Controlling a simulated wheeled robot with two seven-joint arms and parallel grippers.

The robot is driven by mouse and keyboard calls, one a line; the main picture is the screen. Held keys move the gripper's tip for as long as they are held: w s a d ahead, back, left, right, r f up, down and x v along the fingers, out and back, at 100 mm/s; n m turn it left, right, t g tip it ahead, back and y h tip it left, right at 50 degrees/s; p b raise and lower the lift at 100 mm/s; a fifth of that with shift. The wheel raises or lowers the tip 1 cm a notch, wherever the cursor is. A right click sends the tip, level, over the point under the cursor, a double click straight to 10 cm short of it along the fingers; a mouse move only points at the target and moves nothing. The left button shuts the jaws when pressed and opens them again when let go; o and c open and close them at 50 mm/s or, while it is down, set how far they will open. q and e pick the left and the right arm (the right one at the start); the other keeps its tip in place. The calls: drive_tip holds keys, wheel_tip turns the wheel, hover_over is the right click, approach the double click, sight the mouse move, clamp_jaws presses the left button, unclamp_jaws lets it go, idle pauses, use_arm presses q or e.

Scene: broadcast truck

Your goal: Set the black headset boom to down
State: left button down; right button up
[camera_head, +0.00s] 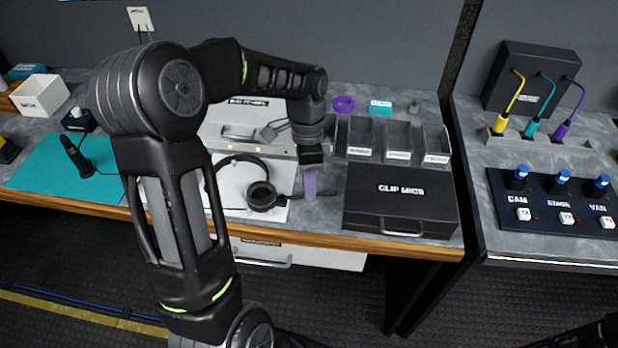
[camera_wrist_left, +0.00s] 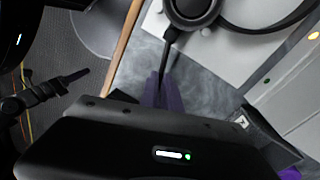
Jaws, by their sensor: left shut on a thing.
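The black headset (camera_head: 262,195) lies on a white panel on the workbench, its headband to the left and an ear cup near the front. Its thin boom (camera_head: 327,192) points right from the ear cup, roughly level with the bench. My left gripper (camera_head: 310,188) reaches down from above, its purplish fingers shut on the boom to the right of the ear cup. In the left wrist view the boom (camera_wrist_left: 168,52) runs from the ear cup (camera_wrist_left: 192,8) down into the fingers (camera_wrist_left: 160,88). The fingers hide part of the boom.
A black CLIP MICS case (camera_head: 400,203) stands close right of the left gripper, with open bins (camera_head: 398,140) behind it. A teal mat (camera_head: 65,170) lies at the left. The bench's wooden front edge (camera_head: 330,240) runs below the headset.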

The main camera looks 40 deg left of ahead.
use_arm(q)
drive_tip(key=s+m, duration=0.1)
drive_tip(key=m, duration=0.1)
drive_tip(key=s+d+m, duration=0.1)
drive_tip(key=m, duration=0.1)
drive_tip(key=shift+d+m+y, duration=0.2)
drive_tip(key=shift+m+y, duration=0.1)
drive_tip(key=shift+y, duration=0.1)
drive_tip(key=shift+s+d+m+g+y+p, duration=0.2)
drive_tip(key=shift+s+m, duration=0.4)
drive_tip(key=shift+m, duration=0.5)
drive_tip(key=shift+s+d+m+g+y+p, duration=0.1)
drive_tip(key=shift+s+m+y+p, duration=0.35)
drive_tip(key=shift+m, duration=0.65)
drive_tip(key=shift+s, duration=0.15)
drive_tip(key=c, duration=1.5)
unclamp_jaws()
drive_tip(key=shift+c, duration=0.2)
wheel_tip(320, 180, up, 8)
drive_tip(key=w+b, duration=0.1)
drive_tip(key=shift+w+f, duration=0.15)
drive_tip(key=shift+w, duration=0.1)
